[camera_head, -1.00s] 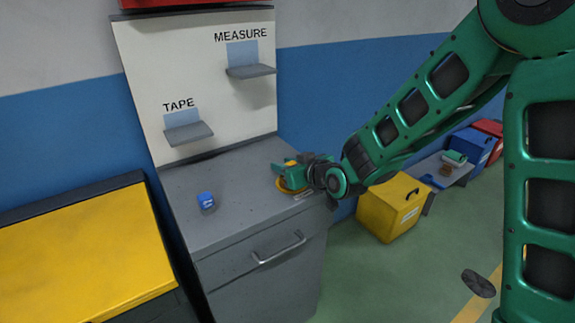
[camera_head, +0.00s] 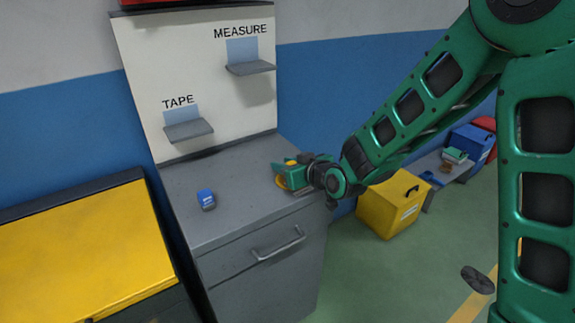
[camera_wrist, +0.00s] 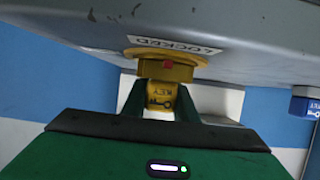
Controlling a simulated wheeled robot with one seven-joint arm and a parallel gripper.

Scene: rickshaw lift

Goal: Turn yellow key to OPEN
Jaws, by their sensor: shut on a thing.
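The yellow key (camera_wrist: 162,98) stands in a round yellow lock (camera_wrist: 165,58) on the grey cabinet top (camera_wrist: 250,25), and the key's label shows. A white LOCKED plate (camera_wrist: 172,44) sits beside the lock, and a small red mark on the yellow part faces it. No OPEN label is readable. My gripper (camera_wrist: 160,100) is shut on the key, with one green finger on each side. In the head view my gripper (camera_head: 290,172) is at the cabinet's right side and hides most of the key and lock; a yellow edge (camera_head: 281,182) shows beside it.
A blue block (camera_head: 206,199) stands left on the grey cabinet top (camera_head: 235,205). A back panel (camera_head: 190,75) holds TAPE and MEASURE shelves. A yellow chest (camera_head: 75,250) is at left; a yellow box (camera_head: 390,208) is on the floor at right.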

